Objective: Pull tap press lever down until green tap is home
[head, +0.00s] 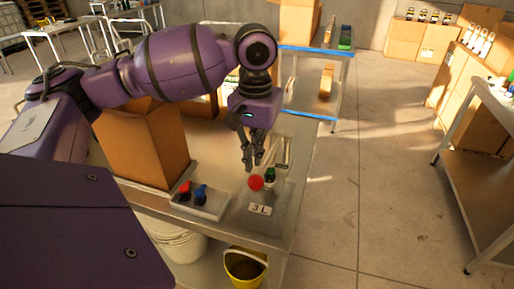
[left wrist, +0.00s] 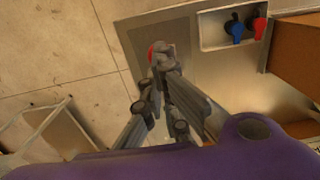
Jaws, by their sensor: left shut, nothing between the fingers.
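My left gripper (head: 251,168) points down over the bench, shut and empty, just above a round red knob (head: 256,183), which looks like the press lever's end. A dark green tap (head: 270,174) stands just right of the knob, by the pale press frame (head: 283,150). How far the tap is seated cannot be told. In the left wrist view the fingertips (left wrist: 162,58) cover most of the red knob (left wrist: 151,50); the green tap is hidden there. Whether the fingers touch the knob is unclear. My right gripper is not in view.
A white tray (head: 215,213) with a red tap (head: 185,188) and a blue tap (head: 201,193) lies left of the press. A "3 L" card (head: 260,209) lies in front. A tall cardboard box (head: 145,150) stands behind the tray. Open floor lies right of the bench.

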